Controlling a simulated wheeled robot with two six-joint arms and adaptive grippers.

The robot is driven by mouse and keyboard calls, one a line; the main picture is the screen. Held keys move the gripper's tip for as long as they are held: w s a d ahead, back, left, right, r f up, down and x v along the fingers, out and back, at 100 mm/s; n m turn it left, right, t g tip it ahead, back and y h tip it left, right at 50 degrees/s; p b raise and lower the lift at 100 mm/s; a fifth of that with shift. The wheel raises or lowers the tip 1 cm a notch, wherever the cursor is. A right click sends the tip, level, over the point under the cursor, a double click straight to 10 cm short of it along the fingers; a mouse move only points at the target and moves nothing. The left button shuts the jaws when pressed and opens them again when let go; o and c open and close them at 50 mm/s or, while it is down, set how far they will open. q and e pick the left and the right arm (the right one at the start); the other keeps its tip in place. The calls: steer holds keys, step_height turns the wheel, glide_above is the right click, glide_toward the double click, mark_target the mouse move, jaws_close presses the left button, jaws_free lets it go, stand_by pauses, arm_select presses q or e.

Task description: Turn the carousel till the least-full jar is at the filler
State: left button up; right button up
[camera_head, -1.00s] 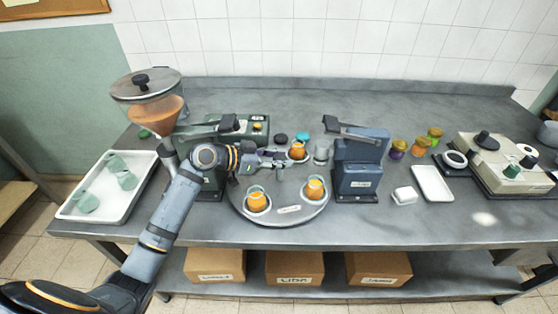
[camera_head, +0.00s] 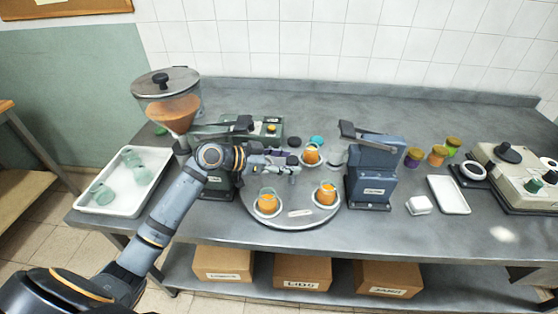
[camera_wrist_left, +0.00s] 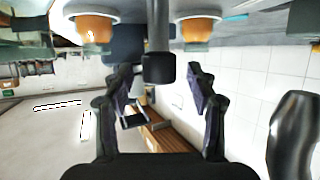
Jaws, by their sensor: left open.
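The carousel (camera_head: 292,222) is a round grey plate in the middle of the bench. Orange-filled jars stand on it: one at front left (camera_head: 268,204), one at front right (camera_head: 326,195), one at the back (camera_head: 311,155). The front-left jar shows clear glass above its fill; exact levels are hard to compare. My left gripper (camera_head: 291,164) is open over the carousel's middle, left of the back jar. In the left wrist view, a dark post (camera_wrist_left: 158,65) shows between its fingers, with two orange jars beyond. The filler (camera_head: 172,115), an orange hopper, stands back left.
A blue machine (camera_head: 372,172) stands close on the carousel's right, with a pale clear object (camera_head: 336,157) beside it. A white tray (camera_head: 150,184) with glass jars lies left. Several lidded jars (camera_head: 437,155) and a white tray (camera_head: 449,194) stand right.

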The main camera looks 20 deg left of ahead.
arm_select(q)
steer(key=shift+v, duration=2.75)
